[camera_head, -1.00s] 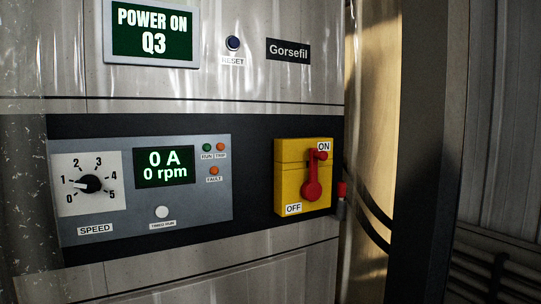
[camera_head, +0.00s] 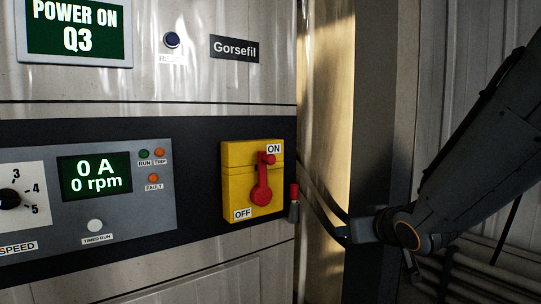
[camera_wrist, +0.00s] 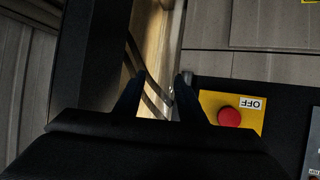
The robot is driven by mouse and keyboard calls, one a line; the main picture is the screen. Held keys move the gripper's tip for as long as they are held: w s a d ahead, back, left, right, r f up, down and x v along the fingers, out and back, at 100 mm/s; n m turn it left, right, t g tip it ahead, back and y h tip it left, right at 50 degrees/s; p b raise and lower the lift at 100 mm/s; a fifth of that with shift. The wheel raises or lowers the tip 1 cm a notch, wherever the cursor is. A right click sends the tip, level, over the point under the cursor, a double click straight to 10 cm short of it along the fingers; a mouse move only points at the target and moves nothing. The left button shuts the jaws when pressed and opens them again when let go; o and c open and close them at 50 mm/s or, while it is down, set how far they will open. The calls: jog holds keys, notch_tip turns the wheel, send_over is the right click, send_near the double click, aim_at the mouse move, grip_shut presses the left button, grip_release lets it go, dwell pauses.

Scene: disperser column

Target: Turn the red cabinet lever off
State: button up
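The red lever (camera_head: 262,178) is mounted on a yellow switch box (camera_head: 233,180) on the cabinet's black band. Its arm points up, with its knob beside the ON label at the top right; the OFF label (camera_head: 242,214) is at the lower left. In the wrist view, turned upside down, the lever's round red hub (camera_wrist: 229,117) and the yellow box (camera_wrist: 250,124) show at the right, partly hidden by my gripper. My gripper (camera_wrist: 159,84) is open and empty, its two dark fingers apart and left of the box there. In the head view my arm reaches in from the right, clear of the lever.
A small red-topped grey item (camera_head: 294,200) hangs just right of the box, near dark cables (camera_head: 322,200). The grey control panel (camera_head: 118,205) with its display, reading 0 A and 0 rpm, is left of the box. The upper screen (camera_head: 76,27) reads POWER ON Q3.

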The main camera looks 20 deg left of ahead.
jog(key=a+r+n+y, duration=0.3)
jog(key=a+r+y, duration=0.2)
jog(key=a+r, duration=0.5)
jog(key=n+y+p, duration=0.1)
jog(key=n+y, duration=0.1)
jog(key=y, duration=0.2)
send_near(272, 160)
jog(key=x, duration=0.3)
jog(key=shift+p+x, duration=1.2)
jog(key=shift+x, duration=2.6)
jog(key=shift+d, duration=0.1)
grip_shut()
